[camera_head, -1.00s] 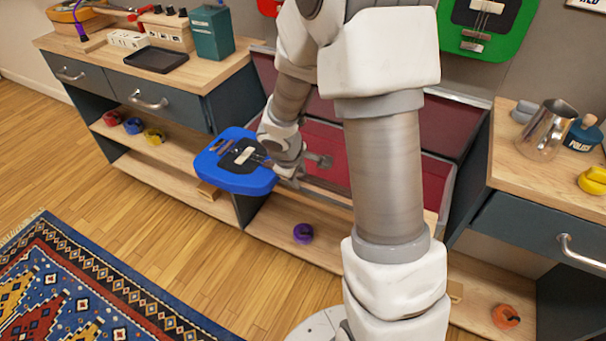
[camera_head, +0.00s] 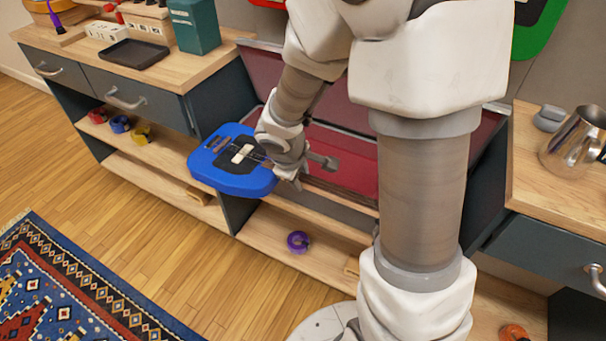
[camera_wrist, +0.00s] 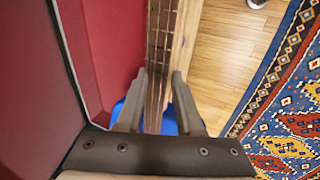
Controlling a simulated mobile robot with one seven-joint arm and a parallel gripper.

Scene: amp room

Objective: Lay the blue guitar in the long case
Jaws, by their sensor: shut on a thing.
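The blue guitar (camera_head: 228,178) has a boxy blue body with a dark top and hangs level in front of the shelf unit, its body to the left. My gripper (camera_wrist: 155,77) is shut on the guitar's neck (camera_wrist: 162,35), with one finger on each side in the wrist view. In the head view my gripper (camera_head: 292,178) is partly hidden by my own wrist. The long case (camera_head: 345,160) stands open behind the guitar, with a red lining and a raised lid (camera_head: 285,72). My arm hides much of the case's right part. The guitar body is outside the case, left of its left end.
Drawer counters stand left (camera_head: 135,75) and right (camera_head: 550,170) of the case. A black tray (camera_head: 134,54) and a green box (camera_head: 193,26) are on the left one, a metal jug (camera_head: 575,142) on the right. A purple roll (camera_head: 298,241) lies on the low shelf.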

